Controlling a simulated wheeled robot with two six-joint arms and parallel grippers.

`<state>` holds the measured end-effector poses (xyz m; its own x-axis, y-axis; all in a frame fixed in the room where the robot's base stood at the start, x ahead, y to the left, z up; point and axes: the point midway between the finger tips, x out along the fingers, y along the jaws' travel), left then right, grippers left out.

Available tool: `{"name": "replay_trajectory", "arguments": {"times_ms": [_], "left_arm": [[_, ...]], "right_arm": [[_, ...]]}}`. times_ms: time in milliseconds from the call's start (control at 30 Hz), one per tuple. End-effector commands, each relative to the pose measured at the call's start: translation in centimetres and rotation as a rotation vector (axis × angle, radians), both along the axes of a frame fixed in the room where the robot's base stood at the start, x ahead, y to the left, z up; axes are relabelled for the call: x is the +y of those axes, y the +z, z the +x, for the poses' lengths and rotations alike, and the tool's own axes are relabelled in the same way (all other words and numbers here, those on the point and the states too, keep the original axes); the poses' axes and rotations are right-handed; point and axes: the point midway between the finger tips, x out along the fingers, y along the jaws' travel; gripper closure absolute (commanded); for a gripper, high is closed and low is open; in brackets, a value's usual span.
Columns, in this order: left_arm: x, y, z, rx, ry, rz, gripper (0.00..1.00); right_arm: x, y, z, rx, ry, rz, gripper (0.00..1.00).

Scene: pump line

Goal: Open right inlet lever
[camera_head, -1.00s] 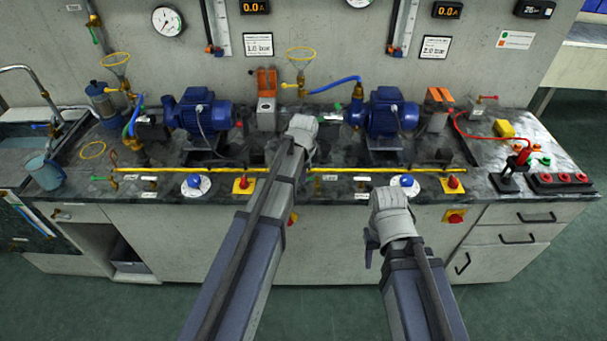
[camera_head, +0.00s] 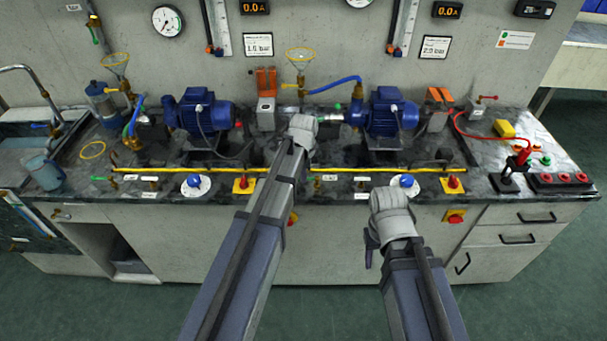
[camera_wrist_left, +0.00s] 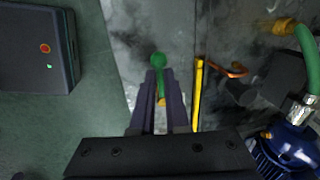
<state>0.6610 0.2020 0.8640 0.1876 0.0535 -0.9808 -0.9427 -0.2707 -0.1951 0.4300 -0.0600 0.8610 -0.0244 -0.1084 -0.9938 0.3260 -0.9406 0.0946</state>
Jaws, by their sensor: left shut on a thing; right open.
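The green-tipped lever (camera_wrist_left: 158,60) shows in the left wrist view, near the counter's front edge. The fingers of my left gripper (camera_wrist_left: 161,88) are close together around its lower part, with a bit of brass between them. In the head view my left arm hides the fingers of the left gripper (camera_head: 303,130), and the hold cannot be seen there. A small green part (camera_head: 317,183) shows beside that arm. My right gripper (camera_head: 391,203) is in front of the counter's edge, apart from the levers; its open jaws are mostly hidden by the wrist.
A yellow rail (camera_head: 400,170) runs along the counter (camera_head: 340,205). A blue pump (camera_head: 390,112) stands behind it. A blue knob (camera_head: 403,181) and a red knob on a yellow plate (camera_head: 453,183) lie to the right. A red hose (camera_head: 480,135) curves at the back right.

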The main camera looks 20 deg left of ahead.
Motion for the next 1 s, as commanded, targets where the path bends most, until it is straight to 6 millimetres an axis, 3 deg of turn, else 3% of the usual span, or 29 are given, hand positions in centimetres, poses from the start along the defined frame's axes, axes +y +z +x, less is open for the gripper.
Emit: {"name": "replay_trajectory", "arguments": {"times_ms": [467,1000], "left_arm": [[-0.1,0.0,-0.6,0.002,0.116,0.005,1.0],[-1.6,0.0,-2.2,0.002,0.61,0.007,1.0]], "right_arm": [[0.0,0.0,0.0,0.0,0.0,0.0,0.5],[0.0,0.0,0.0,0.0,0.0,0.0,0.5]]}}
